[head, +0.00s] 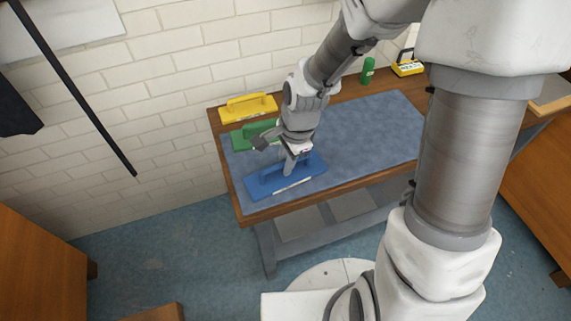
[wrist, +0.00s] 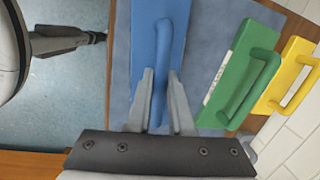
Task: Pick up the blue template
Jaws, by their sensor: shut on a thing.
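The blue template (head: 258,184) is a flat blue board with a raised handle, lying on the blue-grey mat (head: 370,130) near the front left of the workbench. In the wrist view the blue template (wrist: 140,40) runs up from between my fingers, with its handle (wrist: 162,60) along the middle. My gripper (head: 291,168) reaches down from above onto the template. In the wrist view my gripper (wrist: 161,80) has a finger on each side of the handle and is shut on it. The template looks flat on the mat, though any small gap under it cannot be seen.
A green template (head: 242,138) lies just behind the blue one, and a yellow template (head: 248,108) lies behind that, by the brick wall. A green bottle (head: 368,71) and a yellow box (head: 407,68) stand at the back right. The mat's right side is clear.

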